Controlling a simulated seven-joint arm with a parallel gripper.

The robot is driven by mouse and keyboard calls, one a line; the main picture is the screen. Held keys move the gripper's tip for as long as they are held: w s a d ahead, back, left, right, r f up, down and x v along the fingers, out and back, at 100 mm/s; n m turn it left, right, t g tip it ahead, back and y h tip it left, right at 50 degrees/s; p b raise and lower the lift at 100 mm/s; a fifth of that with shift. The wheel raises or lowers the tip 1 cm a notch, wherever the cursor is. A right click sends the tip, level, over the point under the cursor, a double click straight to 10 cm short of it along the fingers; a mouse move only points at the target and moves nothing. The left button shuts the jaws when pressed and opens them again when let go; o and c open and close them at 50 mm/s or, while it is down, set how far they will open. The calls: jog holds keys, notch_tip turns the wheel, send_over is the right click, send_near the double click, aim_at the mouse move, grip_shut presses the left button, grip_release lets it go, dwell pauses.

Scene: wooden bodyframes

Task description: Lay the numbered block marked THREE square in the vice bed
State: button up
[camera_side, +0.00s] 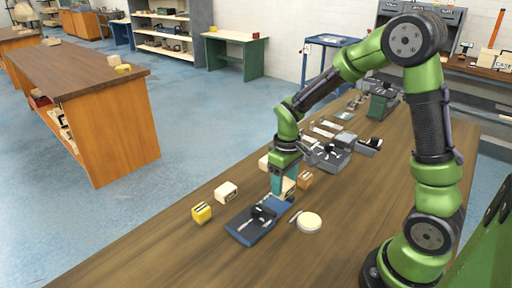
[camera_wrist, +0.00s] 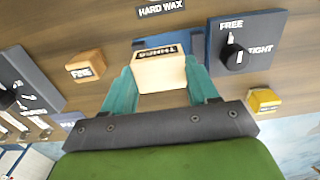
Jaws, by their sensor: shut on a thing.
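My gripper (camera_side: 284,188) is shut on a cream block (camera_wrist: 162,74), held between its two teal fingers. In the side view the block (camera_side: 288,187) shows partly behind the fingers, at the far end of the blue vice (camera_side: 243,232). Part of the blue vice bed (camera_wrist: 195,41) shows just beyond the block in the wrist view. I cannot tell whether the block touches the bed. The vice's dark panel (camera_wrist: 268,30) carries a knob marked FREE and TIGHT.
An orange-brown block (camera_wrist: 85,66), its label apparently FIVE, stands left in the wrist view. A yellow block (camera_side: 202,212) and a cream block (camera_side: 226,191) lie left of the vice. A round pale disc (camera_side: 309,222) lies right. The bench's near left is clear.

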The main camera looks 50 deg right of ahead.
jog(key=r, duration=0.1)
jog(key=w+a+r, duration=0.1)
jog(key=r, duration=0.1)
jog(key=shift+w+a+r, duration=0.1)
jog(key=shift+w+a, duration=0.05)
jog(key=shift+f, duration=3.8)
jog(key=shift+f, duration=0.4)
jog(key=o, duration=1)
jog(key=shift+f, duration=0.15)
jog(key=shift+o, duration=0.2)
notch_tip(320, 180, up, 13)
jog(key=shift+f, duration=0.1)
jog(key=s+a+r+m+t+y, duration=0.1)
jog(key=s+a+r+m+t, duration=0.1)
jog(key=s+r, duration=0.3)
jog(key=s+a+r+m+t+y, duration=0.1)
jog(key=s+a+r+t, duration=0.3)
jog(key=s, duration=0.4)
jog(key=shift+a+r+m+t, duration=0.25)
jog(key=shift+r+m+t, duration=0.3)
jog(key=shift+r, duration=0.2)
jog(key=shift+w, duration=0.1)
